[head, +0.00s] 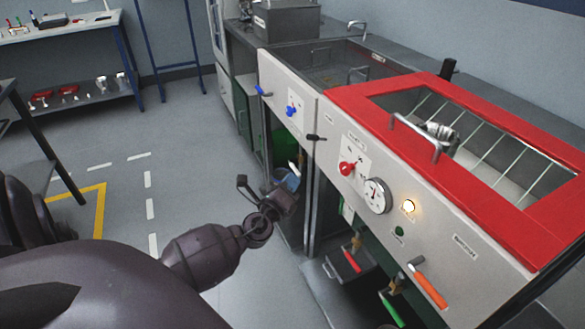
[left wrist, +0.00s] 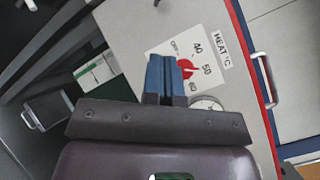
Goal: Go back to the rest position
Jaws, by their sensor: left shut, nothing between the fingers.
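My left gripper (head: 292,177) is in front of the machine, below and to the left of the red heat knob (head: 347,168) in the head view. In the left wrist view its blue fingers (left wrist: 168,68) are together with nothing between them. They overlap the picture of the red knob (left wrist: 187,67) on its white dial plate marked OFF, 40, 50 and 60. The gap between fingertips and knob is hard to judge there; in the head view they look apart. My right gripper is in neither view.
A metal housing (head: 441,133) sits in the red-rimmed tank (head: 398,87). Open floor (head: 115,137) lies left of my arm.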

